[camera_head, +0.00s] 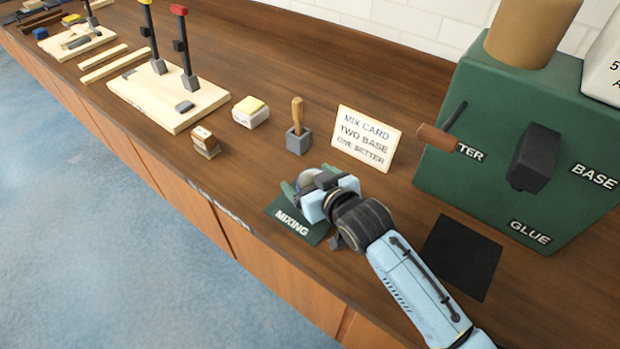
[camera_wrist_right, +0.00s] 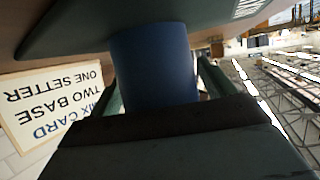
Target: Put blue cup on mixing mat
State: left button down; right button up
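The blue cup (camera_wrist_right: 155,62) stands between the fingers of my right gripper in the right wrist view, which is upside down. Its base is at the dark mixing mat (camera_wrist_right: 75,25); whether it rests fully on it I cannot tell. In the head view the green mixing mat (camera_head: 293,224) lies near the counter's front edge, partly hidden by my right gripper (camera_head: 308,181). A small part of the cup shows there between the fingers. The fingers flank the cup closely; whether they press on it is unclear. My left gripper is not in view.
A mix card (camera_head: 366,138) stands behind the mat. The green dispenser (camera_head: 480,135) stands to the right, with a black mat (camera_head: 461,257) before it. A wooden-handled tool in a grey block (camera_head: 298,140), a small wooden block (camera_head: 205,143) and a yellow-topped block (camera_head: 250,112) stand to the left.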

jog(key=shift+r, duration=0.2)
jog(key=p+v, duration=0.1)
jog(key=v, duration=1.1)
